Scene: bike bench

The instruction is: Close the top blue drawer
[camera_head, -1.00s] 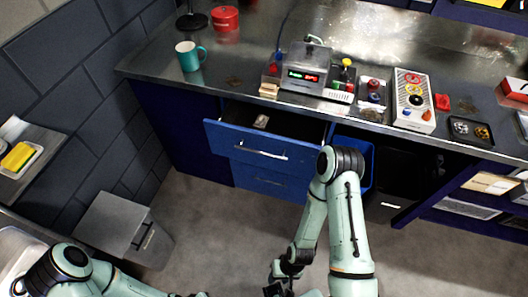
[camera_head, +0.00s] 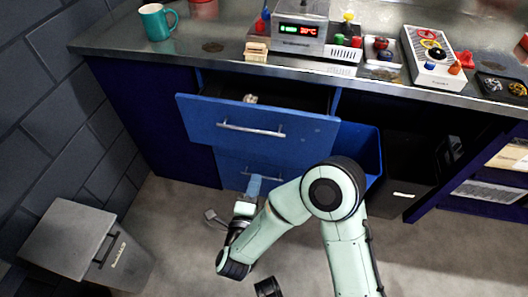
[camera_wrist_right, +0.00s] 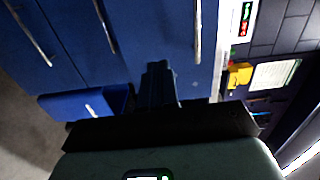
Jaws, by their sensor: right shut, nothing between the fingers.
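The top blue drawer (camera_head: 258,125) is pulled out from under the bench, with a straight metal handle across its front; in the wrist view its front (camera_wrist_right: 165,40) is turned sideways. A small pale object (camera_head: 250,99) lies inside it. The lower blue drawer (camera_head: 240,175) below looks shut. My right gripper (camera_head: 252,188) is below the top drawer's handle in the head view, in front of the drawer unit. Its fingers (camera_wrist_right: 158,75) are together and empty in the wrist view. I cannot tell whether they touch the drawer. My left gripper is not in view.
A blue bin (camera_head: 360,155) and a black bin (camera_head: 405,180) stand right of the drawers under the bench. A grey bin (camera_head: 75,245) stands at the left. The bench top (camera_head: 225,62) carries a teal mug (camera_head: 157,22) and a display unit (camera_head: 300,35).

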